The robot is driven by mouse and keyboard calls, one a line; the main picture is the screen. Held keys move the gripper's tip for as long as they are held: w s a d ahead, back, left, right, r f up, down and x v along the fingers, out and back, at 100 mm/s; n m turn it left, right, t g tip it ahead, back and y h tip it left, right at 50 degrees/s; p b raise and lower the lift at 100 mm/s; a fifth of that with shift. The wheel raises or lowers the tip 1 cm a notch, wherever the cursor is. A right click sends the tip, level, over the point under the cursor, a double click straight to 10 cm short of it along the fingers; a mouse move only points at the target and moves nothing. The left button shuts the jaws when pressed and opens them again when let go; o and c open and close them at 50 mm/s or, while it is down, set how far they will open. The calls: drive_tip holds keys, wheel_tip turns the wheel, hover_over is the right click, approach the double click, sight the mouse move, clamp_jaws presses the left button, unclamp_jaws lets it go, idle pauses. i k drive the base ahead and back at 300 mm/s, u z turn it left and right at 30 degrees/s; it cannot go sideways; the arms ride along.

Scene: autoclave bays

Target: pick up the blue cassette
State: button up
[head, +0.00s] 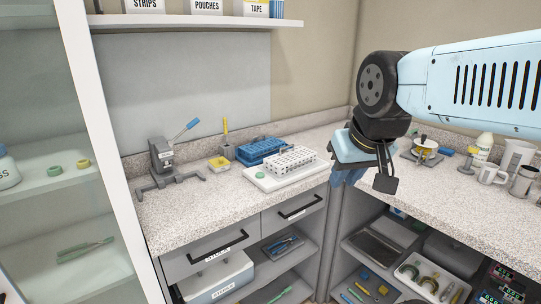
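The blue cassette (262,150) appears to be the blue, perforated, box-like piece on the counter near the back wall. It sits just behind a white perforated rack (291,158), which hides part of its front right side. My gripper (366,178) hangs at the counter's inner corner, well to the right of the blue cassette and apart from it. Its fingers are seen at an angle, partly covered by the wrist, so their opening is unclear. I see nothing clearly held in it.
The white rack stands on a white tray (257,181). A clamp-like stand with a blue lever (162,160) and a small yellow-topped dish (219,165) are to the left. Mugs (491,173) and a scale-like device (422,152) are right. A shelf (200,21) overhangs the back.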

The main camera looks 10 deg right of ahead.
sight(265, 154)
drive_tip(key=u, duration=0.15)
drive_tip(key=i, duration=0.9)
drive_tip(key=z, duration=0.05)
